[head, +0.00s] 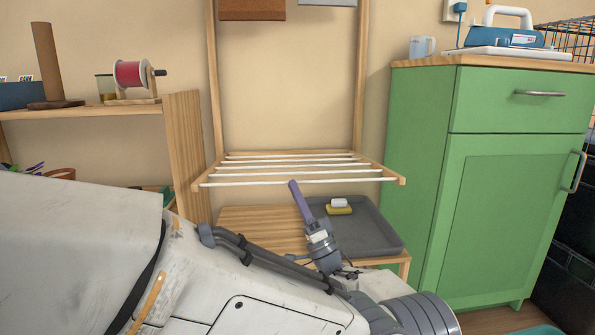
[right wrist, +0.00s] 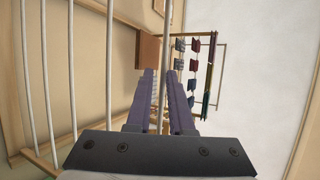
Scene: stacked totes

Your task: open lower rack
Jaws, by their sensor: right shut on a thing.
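The lower rack (head: 222,184) is a wooden frame with several white rods. It stands out roughly level from the tall wooden wall frame (head: 214,80). My right gripper (head: 294,187) reaches up from below, with its purple fingers at the rack's front rod. In the right wrist view, the fingers of my right gripper (right wrist: 163,76) are on either side of a white rod (right wrist: 167,18), shut on it. More rods of the lower rack (right wrist: 53,70) show at the left there. The exact contact is partly hidden by the fingers. My left gripper is not in view.
Below the rack is a wooden bench (head: 255,220) with a grey tray (head: 370,235) holding a yellow sponge (head: 339,210). A green cabinet (head: 490,200) stands close at the right. A wooden shelf (head: 80,112) is at the left.

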